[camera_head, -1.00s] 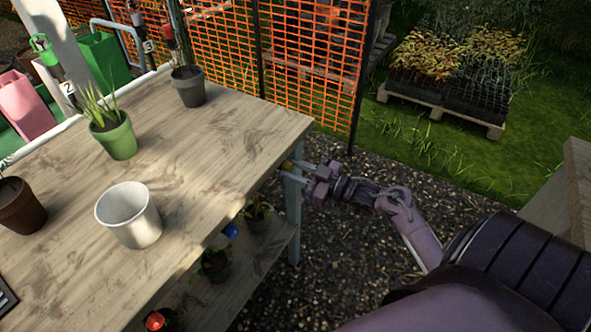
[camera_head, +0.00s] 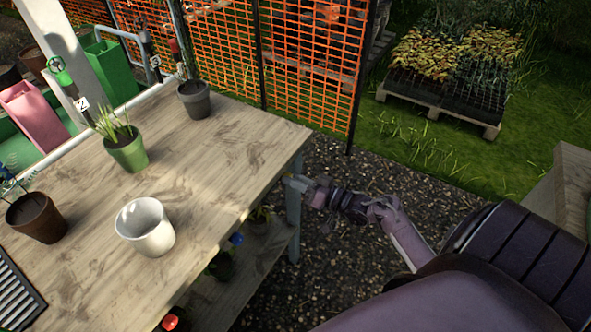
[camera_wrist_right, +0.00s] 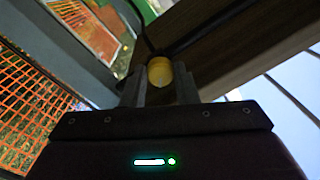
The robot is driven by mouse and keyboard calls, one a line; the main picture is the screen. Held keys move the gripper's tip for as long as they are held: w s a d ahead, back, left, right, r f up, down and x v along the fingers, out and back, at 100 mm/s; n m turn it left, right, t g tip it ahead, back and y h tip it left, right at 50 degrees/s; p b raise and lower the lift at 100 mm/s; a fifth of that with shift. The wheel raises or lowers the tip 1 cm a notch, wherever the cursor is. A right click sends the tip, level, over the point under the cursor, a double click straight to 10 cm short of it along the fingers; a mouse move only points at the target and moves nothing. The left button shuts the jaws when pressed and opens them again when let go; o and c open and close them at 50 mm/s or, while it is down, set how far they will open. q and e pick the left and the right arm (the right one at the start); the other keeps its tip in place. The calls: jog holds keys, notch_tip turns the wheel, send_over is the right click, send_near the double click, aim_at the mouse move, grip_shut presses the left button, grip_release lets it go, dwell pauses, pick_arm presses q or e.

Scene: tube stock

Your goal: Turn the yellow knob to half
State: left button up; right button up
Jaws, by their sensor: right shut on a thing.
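The yellow knob (camera_wrist_right: 160,72) shows in the right wrist view, between the two fingers of my right gripper (camera_wrist_right: 160,88). The fingers are shut on it. In the head view my right gripper (camera_head: 297,184) is at the table's front edge, near its right corner, and the yellow knob is mostly hidden there. I cannot read the knob's setting. A blue knob (camera_head: 237,238) and a red knob (camera_head: 172,320) sit further along the same front edge. My left gripper is not in view.
The wooden table (camera_head: 225,150) holds a white pot (camera_head: 146,228), a green pot with a plant (camera_head: 127,152), a grey pot (camera_head: 194,100) and a brown pot (camera_head: 37,218). A lower shelf (camera_head: 250,270) holds plants. Orange mesh fencing (camera_head: 305,70) stands behind. Gravel lies to the right.

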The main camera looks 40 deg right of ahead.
jog(key=shift+m+t+h+p, duration=0.3)
jog(key=shift+m+p, duration=2.35)
jog(key=shift+m, duration=2.45)
jog(key=o, duration=1)
jog(key=shift+s, duration=0.1)
jog(key=v, duration=0.7)
jog(key=shift+s+d+b, duration=0.1)
jog(key=shift+s+b, duration=0.2)
